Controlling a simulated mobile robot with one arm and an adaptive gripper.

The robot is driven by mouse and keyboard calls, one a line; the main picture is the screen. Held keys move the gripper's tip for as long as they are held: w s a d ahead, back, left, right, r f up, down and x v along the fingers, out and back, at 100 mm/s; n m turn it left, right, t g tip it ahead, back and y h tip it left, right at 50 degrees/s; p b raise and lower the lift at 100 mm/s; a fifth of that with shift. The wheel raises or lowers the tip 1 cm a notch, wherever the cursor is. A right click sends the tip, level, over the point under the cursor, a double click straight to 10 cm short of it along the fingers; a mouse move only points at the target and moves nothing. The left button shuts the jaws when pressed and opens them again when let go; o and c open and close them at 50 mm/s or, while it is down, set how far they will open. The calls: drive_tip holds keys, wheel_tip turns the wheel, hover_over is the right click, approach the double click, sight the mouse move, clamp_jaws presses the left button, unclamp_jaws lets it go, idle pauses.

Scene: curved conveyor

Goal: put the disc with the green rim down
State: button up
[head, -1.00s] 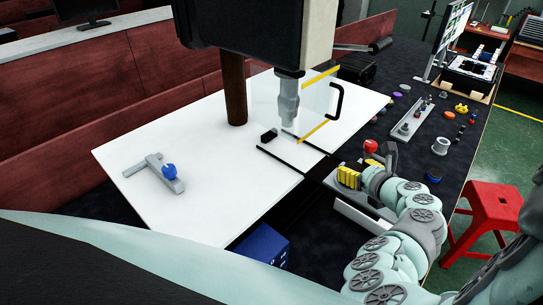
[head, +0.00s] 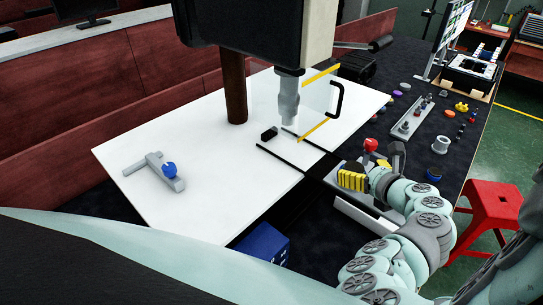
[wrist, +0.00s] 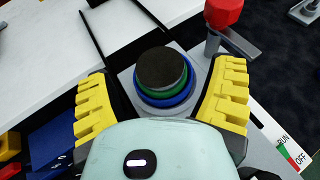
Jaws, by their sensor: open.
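The disc with the green rim (wrist: 164,75) shows in the wrist view, with a dark round top. It sits over a blue ring or disc (wrist: 166,101) on a grey base (wrist: 127,80). My gripper (wrist: 162,95) is open, with one yellow ridged finger on each side of the disc. Gaps show between the fingers and the disc. In the head view my gripper (head: 374,168) is over the small grey fixture by the white table's right edge, and the disc is hidden there.
A red knob (wrist: 224,12) on a grey lever stands just beyond the disc. A RUN/OFF label (wrist: 289,152) is at the lower right. The white table (head: 215,140) carries a grey piece with a blue knob (head: 169,169). Several small parts lie on the dark bench to the right.

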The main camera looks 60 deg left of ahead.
drive_tip(key=b+v, duration=0.2)
drive_tip(key=v, duration=0.8)
idle(0.6)
